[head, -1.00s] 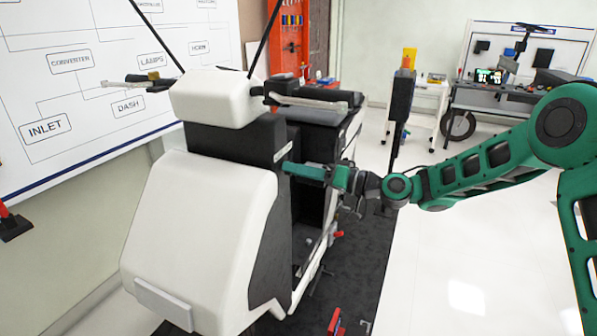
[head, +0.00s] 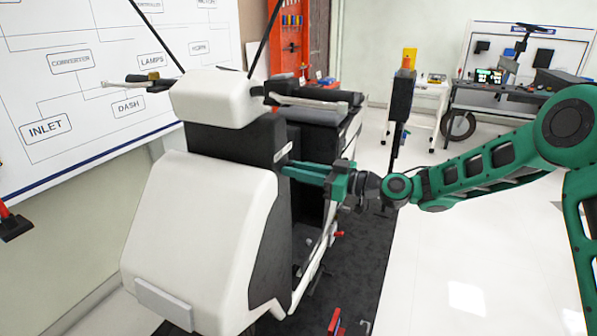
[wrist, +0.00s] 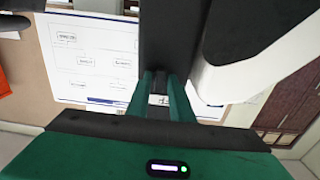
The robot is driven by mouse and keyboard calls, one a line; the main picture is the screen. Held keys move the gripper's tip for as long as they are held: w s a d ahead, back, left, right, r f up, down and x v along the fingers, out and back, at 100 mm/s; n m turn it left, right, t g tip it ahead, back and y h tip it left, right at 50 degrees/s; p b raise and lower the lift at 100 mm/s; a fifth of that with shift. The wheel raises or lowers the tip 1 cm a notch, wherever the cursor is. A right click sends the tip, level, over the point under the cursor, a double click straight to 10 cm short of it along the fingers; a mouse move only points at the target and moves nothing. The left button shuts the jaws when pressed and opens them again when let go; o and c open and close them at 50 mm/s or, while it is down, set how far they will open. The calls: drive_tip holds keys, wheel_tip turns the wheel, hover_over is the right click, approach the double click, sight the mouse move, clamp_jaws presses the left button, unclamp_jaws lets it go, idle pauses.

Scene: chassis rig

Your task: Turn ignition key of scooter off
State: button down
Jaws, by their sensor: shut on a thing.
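The white and black scooter (head: 205,220) stands left of centre in the head view. My gripper (head: 284,168) reaches from the right to the dark panel behind its front shield, below the handlebar. In the wrist view the two green fingers of my gripper (wrist: 160,76) run close together up to the dark scooter column (wrist: 170,40). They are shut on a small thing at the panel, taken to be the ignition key. The key itself is hidden by the fingertips, so its angle cannot be told. A small pale label shows between the fingers.
The handlebar lever (head: 305,101) is just above my gripper. A diagram board (head: 60,75) stands at the left. A workbench (head: 515,95) and white cart (head: 420,105) are at the back. The white floor at right is clear.

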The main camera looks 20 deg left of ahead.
drive_tip(key=shift+w+d+f, duration=0.15)
drive_tip(key=shift+f, duration=0.2)
drive_tip(key=c, duration=1.8)
unclamp_jaws()
drive_tip(key=shift+r, duration=0.15)
drive_tip(key=d, duration=1)
drive_tip(key=shift+s+d, duration=0.3)
drive_tip(key=shift+s, duration=0.15)
